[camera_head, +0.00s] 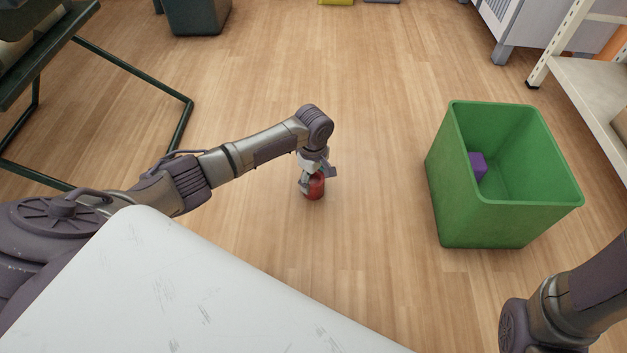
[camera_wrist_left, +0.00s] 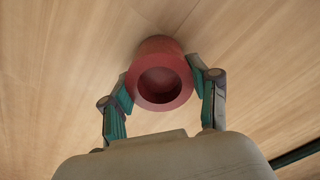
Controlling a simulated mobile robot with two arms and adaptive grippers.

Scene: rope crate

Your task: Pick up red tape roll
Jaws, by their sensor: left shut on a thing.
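The red tape roll (camera_head: 316,188) is at my left gripper (camera_head: 317,178) in the middle of the head view, low over or on the wooden floor. In the left wrist view the roll (camera_wrist_left: 160,47) shows its round hole towards the camera. The two fingers of the left gripper (camera_wrist_left: 162,88) press on its left and right sides, so the gripper is shut on it. I cannot tell whether the roll still touches the floor. Of my right arm only a part shows at the lower right of the head view; its gripper is out of view.
A green crate (camera_head: 444,200) with a purple block (camera_head: 478,165) in it stands to the right on the floor. A white surface (camera_head: 190,290) fills the lower left. A dark metal frame (camera_head: 150,86) is at upper left, shelves (camera_head: 590,80) at upper right. The floor between roll and crate is clear.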

